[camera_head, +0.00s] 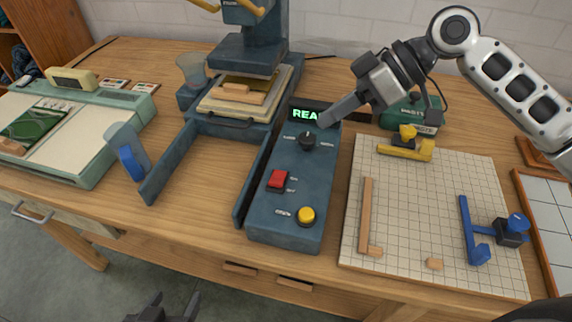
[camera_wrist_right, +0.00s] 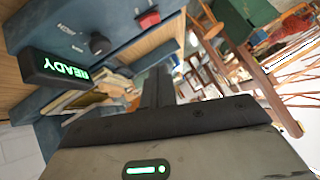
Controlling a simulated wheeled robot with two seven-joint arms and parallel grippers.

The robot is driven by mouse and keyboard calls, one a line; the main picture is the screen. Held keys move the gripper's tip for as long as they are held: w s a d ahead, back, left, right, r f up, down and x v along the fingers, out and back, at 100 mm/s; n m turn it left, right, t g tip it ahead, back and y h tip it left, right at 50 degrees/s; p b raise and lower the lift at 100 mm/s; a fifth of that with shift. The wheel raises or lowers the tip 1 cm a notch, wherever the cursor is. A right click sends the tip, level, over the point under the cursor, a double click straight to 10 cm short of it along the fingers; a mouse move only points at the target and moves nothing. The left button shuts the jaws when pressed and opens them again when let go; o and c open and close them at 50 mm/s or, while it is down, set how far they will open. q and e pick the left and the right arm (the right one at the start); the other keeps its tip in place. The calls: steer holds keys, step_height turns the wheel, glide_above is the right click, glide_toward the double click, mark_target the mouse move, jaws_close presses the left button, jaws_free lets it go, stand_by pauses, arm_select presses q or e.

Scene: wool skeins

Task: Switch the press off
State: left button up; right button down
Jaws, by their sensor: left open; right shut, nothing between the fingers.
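The press (camera_head: 245,55) stands at the back of the table with wooden pieces (camera_head: 238,92) on its bed. Its blue control box (camera_head: 290,200) has a lit green display (camera_head: 305,114), partly covered by my arm, a black knob (camera_head: 307,141), a red rocker switch (camera_head: 277,180) and a yellow button (camera_head: 307,215). The display reads READY in the right wrist view (camera_wrist_right: 55,68), where the red switch (camera_wrist_right: 148,19) also shows. My right gripper (camera_head: 324,121) is shut and empty, beside the display and above the knob, apart from the red switch. My left gripper (camera_head: 165,310) is open, low before the table.
A gridded board (camera_head: 400,215) with a yellow clamp (camera_head: 405,147), wooden strips and a blue clamp (camera_head: 475,235) lies right of the box. A green box (camera_head: 412,115) stands behind it. A pale green tray (camera_head: 75,135) is at left. Bare table (camera_head: 205,170) lies between.

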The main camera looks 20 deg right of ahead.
steer(key=shift+a, duration=0.1)
glide_above(284, 179)
steer(key=w, duration=0.1)
steer(key=f, duration=0.3)
steer(key=f+p, duration=0.1)
steer(key=f, duration=0.3)
steer(key=shift+w+d, duration=0.1)
steer(key=shift+d, duration=0.1)
steer(key=shift+s+f, duration=0.25)
steer(key=shift+f, duration=0.35)
steer(key=shift+s+f, duration=0.2)
steer(key=shift+f, duration=0.4)
steer(key=shift+s+a+f, duration=0.15)
steer(key=shift+a+f, duration=0.05)
steer(key=shift+f, duration=0.35)
